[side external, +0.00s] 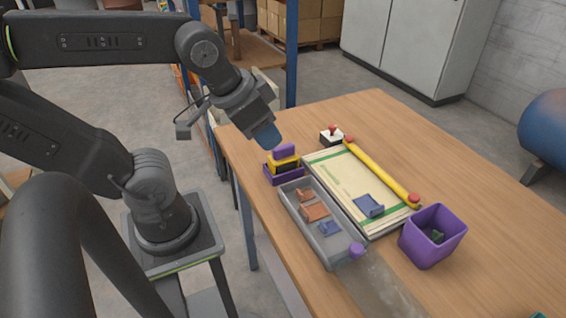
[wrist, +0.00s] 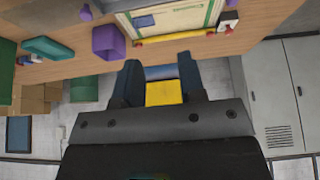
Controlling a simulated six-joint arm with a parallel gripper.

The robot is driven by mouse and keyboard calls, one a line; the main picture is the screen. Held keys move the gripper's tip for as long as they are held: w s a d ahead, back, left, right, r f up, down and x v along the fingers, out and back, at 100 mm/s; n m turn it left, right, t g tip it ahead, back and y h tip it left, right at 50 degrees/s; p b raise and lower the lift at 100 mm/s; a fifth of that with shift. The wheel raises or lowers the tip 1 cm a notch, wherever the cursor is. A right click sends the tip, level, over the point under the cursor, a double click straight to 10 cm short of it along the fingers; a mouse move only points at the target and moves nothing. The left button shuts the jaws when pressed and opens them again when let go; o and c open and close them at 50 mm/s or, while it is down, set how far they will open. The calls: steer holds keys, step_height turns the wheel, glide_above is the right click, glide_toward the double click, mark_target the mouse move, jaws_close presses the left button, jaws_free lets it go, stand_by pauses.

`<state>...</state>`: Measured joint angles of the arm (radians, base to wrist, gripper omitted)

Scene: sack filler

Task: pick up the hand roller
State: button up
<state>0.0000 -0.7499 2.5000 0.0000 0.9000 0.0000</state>
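A tool with a purple grip and a yellow and black body (side external: 284,160), which looks like the hand roller, stands in a low purple holder near the table's left edge. My gripper (side external: 266,140) hangs just above and left of its purple grip, apart from it in the side view. In the wrist view the two dark fingers of my gripper (wrist: 158,85) are spread. A yellow block shape (wrist: 163,92) shows between them; I cannot tell whether it is the roller or how far off it is. No grasp is visible.
A grey tray (side external: 292,218) with brown and blue pieces stands in front of the roller. Beside it are a framed board (side external: 345,170), a yellow bar (side external: 380,173) with red ends, a red-knobbed box (side external: 332,137) and a purple bin (side external: 425,258).

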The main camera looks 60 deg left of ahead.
steer(key=shift+o, duration=0.4)
steer(key=o, duration=1.1)
steer(key=n+g+y, duration=0.3)
steer(key=n+g, duration=0.3)
steer(key=n, duration=1.2)
glide_toward(284, 147)
steer(key=x, duration=1.2)
steer(key=shift+w+a+f, duration=0.1)
steer(key=shift+a+f, duration=0.1)
steer(key=shift+f, duration=0.2)
